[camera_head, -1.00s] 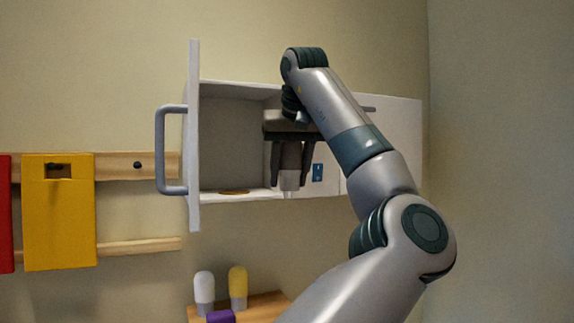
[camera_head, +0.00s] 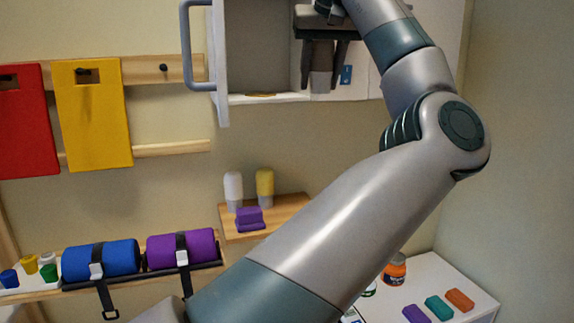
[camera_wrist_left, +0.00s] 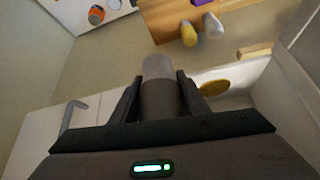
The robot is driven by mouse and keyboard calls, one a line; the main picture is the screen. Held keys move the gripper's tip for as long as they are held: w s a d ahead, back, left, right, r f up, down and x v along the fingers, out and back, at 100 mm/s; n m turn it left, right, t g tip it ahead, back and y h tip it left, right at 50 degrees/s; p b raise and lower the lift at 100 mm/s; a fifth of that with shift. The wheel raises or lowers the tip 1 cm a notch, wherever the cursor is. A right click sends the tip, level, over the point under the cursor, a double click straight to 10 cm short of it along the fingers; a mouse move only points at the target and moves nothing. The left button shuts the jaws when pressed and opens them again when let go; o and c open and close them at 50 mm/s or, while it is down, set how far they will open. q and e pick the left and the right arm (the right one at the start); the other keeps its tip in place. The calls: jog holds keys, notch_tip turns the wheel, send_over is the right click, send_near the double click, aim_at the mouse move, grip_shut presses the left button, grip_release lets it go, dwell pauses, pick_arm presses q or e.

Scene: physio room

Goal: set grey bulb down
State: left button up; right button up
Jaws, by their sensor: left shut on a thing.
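My left gripper (camera_head: 322,72) points down and is shut on the grey bulb (camera_head: 320,82). The bulb hangs upright between the fingers at the right part of the open cabinet (camera_head: 270,55). Its lower end lies near the line of the cabinet's front lower edge. I cannot tell whether it touches the shelf floor. In the left wrist view the bulb (camera_wrist_left: 158,92) stands out between the two dark fingers, with a paler grey end. A flat yellow disc (camera_head: 260,95) lies on the cabinet floor to the left of the bulb; it also shows in the wrist view (camera_wrist_left: 214,87). My right gripper is out of view.
The cabinet door (camera_head: 221,60) stands open at the left. Below, a small wooden shelf (camera_head: 290,210) holds a white bulb (camera_head: 233,190), a yellow bulb (camera_head: 264,187) and a purple block (camera_head: 249,218). Blue (camera_head: 100,260) and purple (camera_head: 180,247) rolls lie lower left.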

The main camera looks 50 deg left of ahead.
pick_arm(q)
jog(key=w+f+b, duration=0.2)
jog(key=f+b, duration=0.1)
jog(key=f, duration=0.9)
jog(key=w+d+f+b, duration=0.1)
jog(key=w+f+b, duration=0.2)
jog(key=f, duration=0.8)
jog(key=shift+f+b, duration=0.35)
jog(key=shift+b, duration=0.45)
jog(key=shift+w, duration=0.1)
jog(key=a+f+p, duration=0.1)
jog(key=a+f, duration=0.1)
jog(key=a, duration=0.1)
jog(key=s+a+f+p, duration=0.1)
jog(key=a+f+p, duration=0.1)
jog(key=a, duration=0.2)
jog(key=s+a+f+p, duration=0.1)
jog(key=a+f+p, duration=0.1)
jog(key=a+f, duration=0.1)
jog(key=shift+s+a, duration=0.15)
jog(key=shift+a, duration=0.55)
